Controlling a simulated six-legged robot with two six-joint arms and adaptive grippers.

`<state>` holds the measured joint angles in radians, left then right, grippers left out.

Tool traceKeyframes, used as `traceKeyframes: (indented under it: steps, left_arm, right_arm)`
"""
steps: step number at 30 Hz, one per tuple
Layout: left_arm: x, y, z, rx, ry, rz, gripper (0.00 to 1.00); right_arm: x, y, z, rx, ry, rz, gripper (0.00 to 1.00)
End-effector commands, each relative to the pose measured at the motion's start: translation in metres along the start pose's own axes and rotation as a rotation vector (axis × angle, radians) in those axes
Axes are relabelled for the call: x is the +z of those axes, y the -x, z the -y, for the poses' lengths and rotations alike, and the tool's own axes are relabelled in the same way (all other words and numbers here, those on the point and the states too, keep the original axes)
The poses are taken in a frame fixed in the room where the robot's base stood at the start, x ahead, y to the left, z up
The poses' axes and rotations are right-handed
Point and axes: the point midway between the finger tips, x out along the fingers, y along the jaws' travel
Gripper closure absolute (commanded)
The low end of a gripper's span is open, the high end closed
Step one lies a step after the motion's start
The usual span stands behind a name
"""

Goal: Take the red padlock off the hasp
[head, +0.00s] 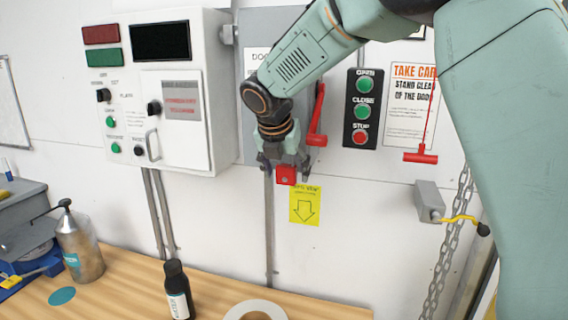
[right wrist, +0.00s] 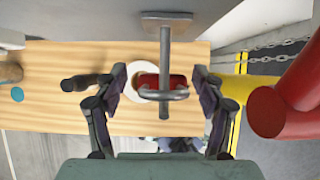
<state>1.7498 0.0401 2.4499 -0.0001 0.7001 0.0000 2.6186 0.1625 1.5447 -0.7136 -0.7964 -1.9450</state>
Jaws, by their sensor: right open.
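The red padlock (head: 286,175) hangs below the grey box with the red lever, just above a yellow arrow label. In the right wrist view the padlock (right wrist: 149,80) shows between the fingers, its grey shackle around a metal bar of the hasp (right wrist: 165,48). My right gripper (head: 283,165) is at the padlock, fingers pointing down in the head view. In the right wrist view the right gripper (right wrist: 160,92) is open, one finger on each side of the padlock with visible gaps. My left gripper is not in view.
A red lever (head: 317,118) is close to the right of my gripper; a large red part (right wrist: 285,100) shows at right in the wrist view. A white control cabinet (head: 190,90) stands left. The wooden bench (head: 130,290) below holds a black bottle (head: 177,290) and a white ring (head: 255,306).

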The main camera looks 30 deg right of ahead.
Motion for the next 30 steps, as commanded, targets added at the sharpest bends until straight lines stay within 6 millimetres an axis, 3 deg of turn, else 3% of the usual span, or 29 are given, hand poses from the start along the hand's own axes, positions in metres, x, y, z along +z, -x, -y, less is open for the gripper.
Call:
traceKeyframes:
  steps: [8, 30]
  left_arm:
    - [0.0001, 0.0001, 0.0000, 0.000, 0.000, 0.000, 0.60]
    - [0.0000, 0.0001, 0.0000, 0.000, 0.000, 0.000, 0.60]
  right_arm:
    - [0.0015, -0.0013, 0.0000, 0.000, 0.000, 0.001, 0.31]
    - [0.0013, -0.0010, -0.0001, 0.000, 0.000, 0.001, 0.91]
